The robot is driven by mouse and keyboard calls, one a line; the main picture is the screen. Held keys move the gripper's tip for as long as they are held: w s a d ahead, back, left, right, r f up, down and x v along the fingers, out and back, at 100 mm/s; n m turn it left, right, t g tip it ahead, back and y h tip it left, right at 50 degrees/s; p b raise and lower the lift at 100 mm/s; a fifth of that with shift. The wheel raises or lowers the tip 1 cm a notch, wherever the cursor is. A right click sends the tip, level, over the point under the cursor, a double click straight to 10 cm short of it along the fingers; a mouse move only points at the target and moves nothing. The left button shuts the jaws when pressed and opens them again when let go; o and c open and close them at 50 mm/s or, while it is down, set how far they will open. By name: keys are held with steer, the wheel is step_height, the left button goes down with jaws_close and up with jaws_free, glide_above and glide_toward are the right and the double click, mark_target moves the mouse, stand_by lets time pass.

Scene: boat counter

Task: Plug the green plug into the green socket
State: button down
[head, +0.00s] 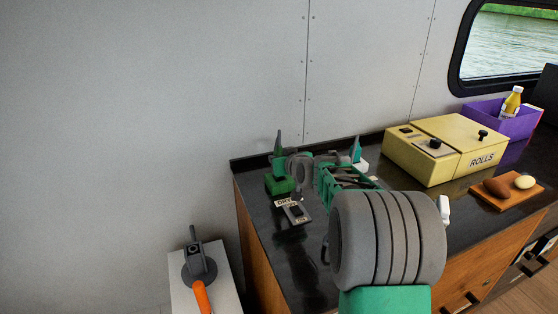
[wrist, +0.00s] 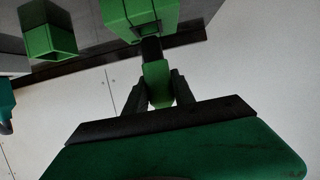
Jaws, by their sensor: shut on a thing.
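My gripper (wrist: 160,82) is shut on the green plug (wrist: 156,72) in the wrist view, with one dark finger on each side. The plug's dark end meets the underside of a bright green block (wrist: 140,12), which looks like the green socket. How far the dark end goes in, if at all, cannot be told. A second green block with an open square face (wrist: 50,38) lies to the left. In the head view a green block (head: 279,184) sits at the counter's far left corner, partly hidden by my arm. The plug cannot be made out there.
A small label plate with a switch (head: 294,210) lies in front of the green block. A yellow box marked ROLLS (head: 447,150), a wooden board (head: 508,193) with egg-like things and a purple bin (head: 487,108) stand right. A lever on a white stand (head: 198,262) is front left.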

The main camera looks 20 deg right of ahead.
steer(key=shift+f+b, duration=2.1)
steer(key=c, duration=1)
jaws_free()
steer(key=shift+o, duration=0.2)
steer(key=v, duration=0.7)
steer(key=shift+s+r+b, duration=0.25)
steer(key=shift+s+b, duration=0.1)
